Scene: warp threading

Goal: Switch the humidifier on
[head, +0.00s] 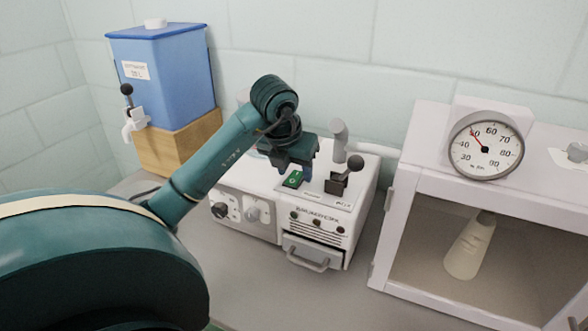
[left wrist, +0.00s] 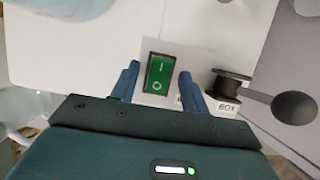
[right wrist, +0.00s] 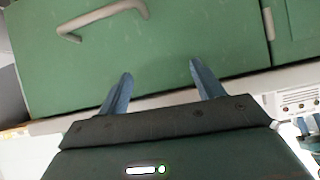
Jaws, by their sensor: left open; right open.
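The humidifier (head: 261,203) is a white box on the counter, with knobs, a grille and a drawer handle on its front. On its top is a green rocker switch (head: 293,179), marked with a line and a circle in the left wrist view (left wrist: 159,74). My left gripper (head: 296,165) is open and empty above the switch. In the left wrist view the switch lies between its blue fingertips, and I cannot tell whether they touch anything. My right gripper (right wrist: 164,88) is open and empty in front of a green cabinet front; it is not in the head view.
A black ball-topped lever (head: 353,166) labelled BOX stands right of the switch. A blue tank (head: 175,80) with a tap sits on a wooden block at the left. A white chamber with a dial gauge (head: 486,150) stands at the right. A green cabinet (right wrist: 180,45) faces my right gripper.

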